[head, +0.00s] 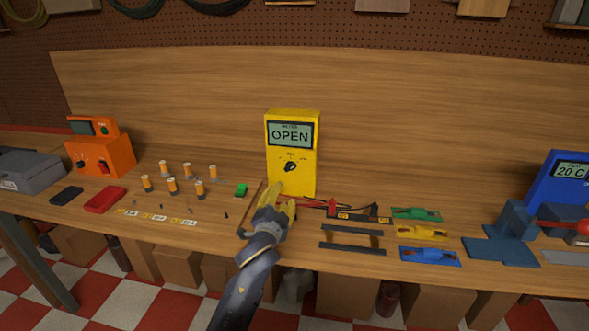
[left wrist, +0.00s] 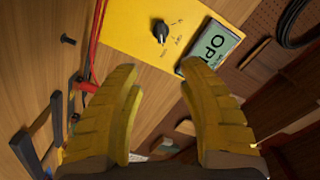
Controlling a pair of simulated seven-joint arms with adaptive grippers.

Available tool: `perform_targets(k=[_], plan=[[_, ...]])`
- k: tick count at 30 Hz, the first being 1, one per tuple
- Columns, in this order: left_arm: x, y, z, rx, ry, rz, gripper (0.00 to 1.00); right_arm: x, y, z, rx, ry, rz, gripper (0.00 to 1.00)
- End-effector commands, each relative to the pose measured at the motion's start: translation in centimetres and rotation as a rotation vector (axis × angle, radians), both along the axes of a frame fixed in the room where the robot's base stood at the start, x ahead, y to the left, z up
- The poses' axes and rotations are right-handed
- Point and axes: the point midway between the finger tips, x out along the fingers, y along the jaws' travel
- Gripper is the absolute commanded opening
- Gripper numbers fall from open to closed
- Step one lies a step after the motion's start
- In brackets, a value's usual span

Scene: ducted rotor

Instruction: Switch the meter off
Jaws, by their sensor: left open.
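The yellow meter (head: 306,178) stands upright at the middle of the bench, against the wooden back panel. Its screen (head: 290,135) reads OPEN, and its black dial (head: 290,167) sits below the screen. In the left wrist view the dial (left wrist: 160,32) is ahead of the fingers, with markings around it that are too small to read surely. My left gripper (head: 277,190) is open and empty, in front of the meter's lower part and below the dial. Its yellow fingers (left wrist: 168,110) are spread apart in the left wrist view. My right gripper is not in view.
Red and black leads (head: 335,207) lie right of the meter. Green, yellow (head: 420,233) and blue pieces lie further right, near a blue stand (head: 510,225).

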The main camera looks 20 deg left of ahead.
Motion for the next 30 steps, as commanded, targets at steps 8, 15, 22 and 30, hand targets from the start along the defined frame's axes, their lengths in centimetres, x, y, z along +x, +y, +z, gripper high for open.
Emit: perform_targets(k=[8,15,22,30], plan=[[2.0,0.9,0.0,-0.024,0.002,0.011,0.40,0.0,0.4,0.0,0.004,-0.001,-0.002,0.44],[6.2,1.2,0.1,-0.024,0.001,0.009,0.40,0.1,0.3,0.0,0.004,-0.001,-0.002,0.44],[10.4,1.6,0.0,-0.023,0.001,0.010,0.40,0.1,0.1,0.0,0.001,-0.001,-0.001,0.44],[14.4,1.9,0.0,-0.023,0.001,0.010,0.40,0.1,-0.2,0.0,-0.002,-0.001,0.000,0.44]])
